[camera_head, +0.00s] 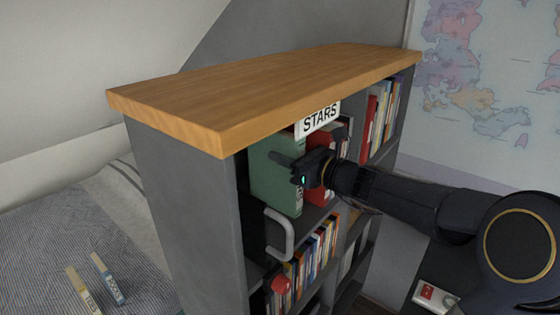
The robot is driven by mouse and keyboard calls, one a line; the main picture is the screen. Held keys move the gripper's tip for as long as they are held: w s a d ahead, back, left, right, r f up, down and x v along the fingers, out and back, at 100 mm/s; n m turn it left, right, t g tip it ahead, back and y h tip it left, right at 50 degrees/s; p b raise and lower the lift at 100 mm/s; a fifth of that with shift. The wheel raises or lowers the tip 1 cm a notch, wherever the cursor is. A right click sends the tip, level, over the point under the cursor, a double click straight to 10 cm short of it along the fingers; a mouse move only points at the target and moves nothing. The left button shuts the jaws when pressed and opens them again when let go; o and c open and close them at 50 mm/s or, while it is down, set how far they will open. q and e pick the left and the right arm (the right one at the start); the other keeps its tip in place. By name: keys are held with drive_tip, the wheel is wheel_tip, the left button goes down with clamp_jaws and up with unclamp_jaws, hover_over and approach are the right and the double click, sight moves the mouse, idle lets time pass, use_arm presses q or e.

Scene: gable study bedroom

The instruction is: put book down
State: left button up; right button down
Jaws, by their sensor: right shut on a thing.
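A large green book (268,180) stands upright in the top left compartment of the grey bookcase, under the "STARS" label. My right gripper (285,162) reaches in from the right and is shut on the green book near its front edge. Part of the book's spine is hidden behind the gripper. I cannot tell whether the book's lower edge touches the shelf. My left gripper is not in view.
The bookcase has a wooden top (260,85) and a "STARS" sign (320,118). A red book (319,190) stands right of the green one. More books (378,122) fill the right compartment. Two books (108,278) lie on the bed.

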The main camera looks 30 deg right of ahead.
drive_tip(key=shift+s+r, duration=0.15)
drive_tip(key=shift+r, duration=0.05)
drive_tip(key=shift+f, duration=0.25)
drive_tip(key=c, duration=1.1)
unclamp_jaws()
drive_tip(key=shift+r, duration=0.2)
drive_tip(key=b+v, duration=0.1)
drive_tip(key=v, duration=1.1)
